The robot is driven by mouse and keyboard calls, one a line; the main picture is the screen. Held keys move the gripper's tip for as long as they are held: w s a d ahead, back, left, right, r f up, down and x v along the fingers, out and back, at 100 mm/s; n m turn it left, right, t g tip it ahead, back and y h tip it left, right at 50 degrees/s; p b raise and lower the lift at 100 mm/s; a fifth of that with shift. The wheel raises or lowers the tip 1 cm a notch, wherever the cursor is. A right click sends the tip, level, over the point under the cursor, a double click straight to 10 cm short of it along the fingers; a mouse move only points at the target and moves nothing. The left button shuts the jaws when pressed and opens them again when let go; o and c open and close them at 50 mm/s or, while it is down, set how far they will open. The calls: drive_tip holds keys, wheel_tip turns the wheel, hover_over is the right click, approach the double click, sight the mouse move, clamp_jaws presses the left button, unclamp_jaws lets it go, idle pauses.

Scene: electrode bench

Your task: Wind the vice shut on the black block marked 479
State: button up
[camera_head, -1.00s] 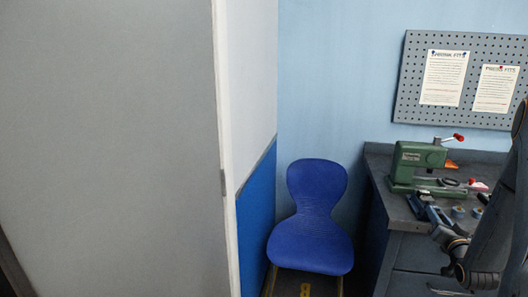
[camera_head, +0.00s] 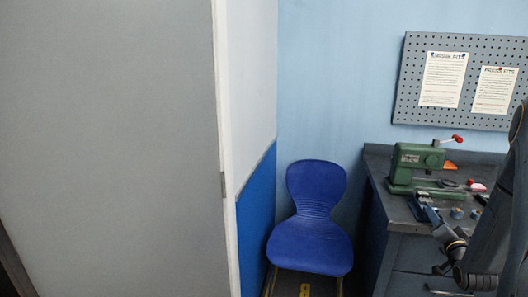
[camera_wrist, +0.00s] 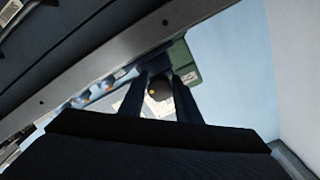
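The blue vice (camera_head: 424,210) is on the front left of the grey bench, seen small in the head view. My gripper (camera_wrist: 160,90) shows in the wrist view as two dark fingers with a gap between them. A dark round knob with a yellow spot (camera_wrist: 157,86) shows in that gap near the fingertips. I cannot tell whether the fingers touch it. In the head view my wrist is at the bench's front edge, close to the vice. The black block marked 479 cannot be made out.
A green press (camera_head: 414,166) with a red-ended lever stands behind the vice. Small blue rolls (camera_head: 457,213) lie to the right on the bench (camera_head: 400,208). A blue chair (camera_head: 312,220) stands left of the bench. A pegboard (camera_head: 412,90) with two notices hangs above.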

drive_tip(key=shift+o, duration=0.9)
drive_tip(key=p+v, duration=0.2)
drive_tip(key=v, duration=0.5)
drive_tip(key=shift+p, duration=0.35)
